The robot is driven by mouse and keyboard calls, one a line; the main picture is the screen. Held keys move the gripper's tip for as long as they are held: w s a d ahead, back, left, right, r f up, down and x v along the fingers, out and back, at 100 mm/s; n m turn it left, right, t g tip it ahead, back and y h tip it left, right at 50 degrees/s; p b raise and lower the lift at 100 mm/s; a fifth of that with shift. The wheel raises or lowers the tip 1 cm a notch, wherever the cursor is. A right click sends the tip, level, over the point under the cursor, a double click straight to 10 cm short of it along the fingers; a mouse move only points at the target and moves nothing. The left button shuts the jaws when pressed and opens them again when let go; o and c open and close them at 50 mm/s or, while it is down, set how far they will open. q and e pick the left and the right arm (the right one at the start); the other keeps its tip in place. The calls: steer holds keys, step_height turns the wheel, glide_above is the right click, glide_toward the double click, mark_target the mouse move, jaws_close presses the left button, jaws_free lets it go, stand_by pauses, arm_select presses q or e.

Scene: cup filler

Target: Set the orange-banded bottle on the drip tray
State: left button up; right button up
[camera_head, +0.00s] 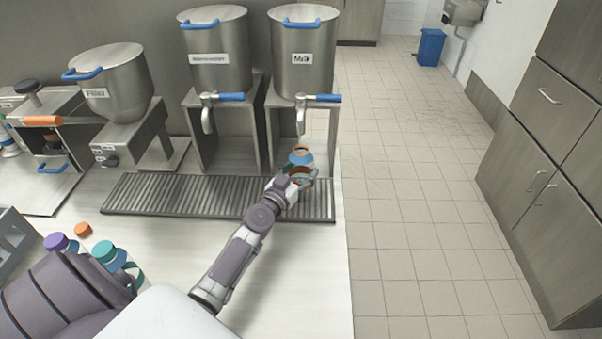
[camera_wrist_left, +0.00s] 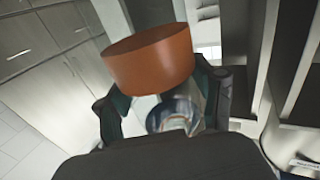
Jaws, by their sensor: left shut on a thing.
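The orange-banded bottle (camera_head: 301,157) is up near the right end of the drip tray, below the tap of the Milk dispenser. Its orange band and bluish body show above my left gripper (camera_head: 300,176). In the left wrist view a large orange band (camera_wrist_left: 150,58) fills the upper middle, with a clear bluish part (camera_wrist_left: 175,113) below it between the dark fingers. My left gripper is shut on this bottle. The ribbed drip tray (camera_head: 160,195) is bare along its length. Whether the bottle's base touches the tray is hidden by the gripper. My right gripper is out of view.
A Milk dispenser (camera_head: 303,55) and another steel dispenser (camera_head: 216,55) stand behind the tray. A Filler hopper (camera_head: 110,85) is further left. Bottles with purple (camera_head: 56,242) and teal (camera_head: 104,252) caps stand at lower left. The counter's right edge is close to the bottle.

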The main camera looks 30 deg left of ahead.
arm_select(q)
steer(key=shift+s+f, duration=0.15)
steer(key=shift+f, duration=0.25)
steer(key=o, duration=1)
steer(key=shift+r, duration=0.15)
